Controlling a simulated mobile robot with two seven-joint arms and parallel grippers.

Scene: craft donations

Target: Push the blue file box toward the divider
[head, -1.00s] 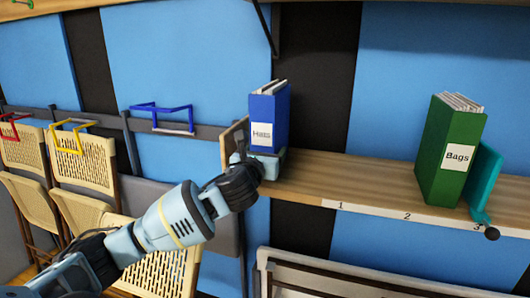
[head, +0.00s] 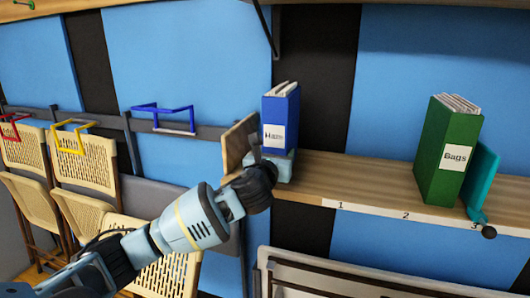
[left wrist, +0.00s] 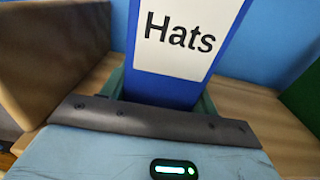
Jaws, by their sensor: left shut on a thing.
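The blue file box (head: 281,108), labelled "Hats", stands upright near the left end of the wooden shelf. It also fills the top middle of the left wrist view (left wrist: 178,84). My left gripper (head: 279,165) is shut on the lower part of this box, with a finger edge showing on either side of it. The fingertips are mostly hidden. A teal divider (head: 483,178) stands on the shelf at the right, near mark 3, well apart from the blue box. My right gripper is not in view.
A green file box (head: 445,145) labelled "Bags" stands just left of the divider. The shelf (head: 360,177) between the two boxes is bare, with a numbered strip (head: 375,212) along its front. A wooden end panel (head: 237,143) stands left of the blue box.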

